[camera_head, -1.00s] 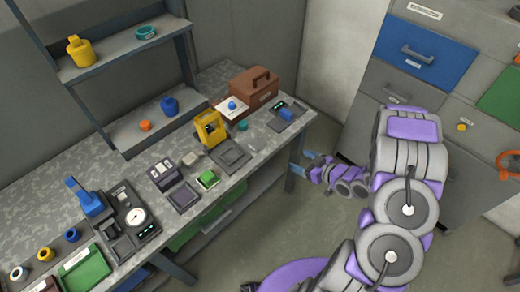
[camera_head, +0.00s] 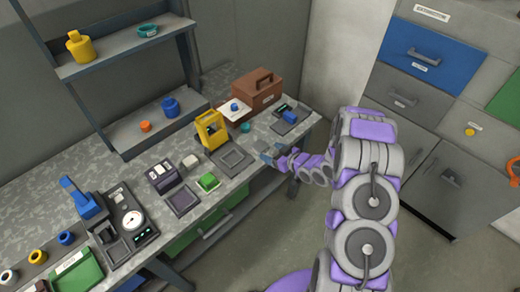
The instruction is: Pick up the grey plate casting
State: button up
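A small light-grey block (camera_head: 190,162) lies on the bench between the dark box with white labels and the square grey tray. It may be the grey plate casting, but at this size I cannot be sure. My gripper (camera_head: 267,151) is at the bench's front edge, to the right of this block and well apart from it. It is just right of the square grey tray (camera_head: 232,159). Its fingers are small and partly merge with the bench, so their opening and any grip are unclear.
A yellow frame-like stand (camera_head: 211,130) is behind the square tray. A brown toolbox (camera_head: 258,91) stands at the back. A green block (camera_head: 208,182) and a gauge device (camera_head: 133,219) are further left. Cabinets with a blue drawer (camera_head: 430,56) are at right.

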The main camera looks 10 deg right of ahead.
aim_at(262, 147)
jog(key=shift+b+x, duration=0.9)
jog(key=shift+x, duration=2.1)
jog(key=shift+d, duration=0.1)
jog(key=c, duration=1)
jog(key=shift+r, duration=0.15)
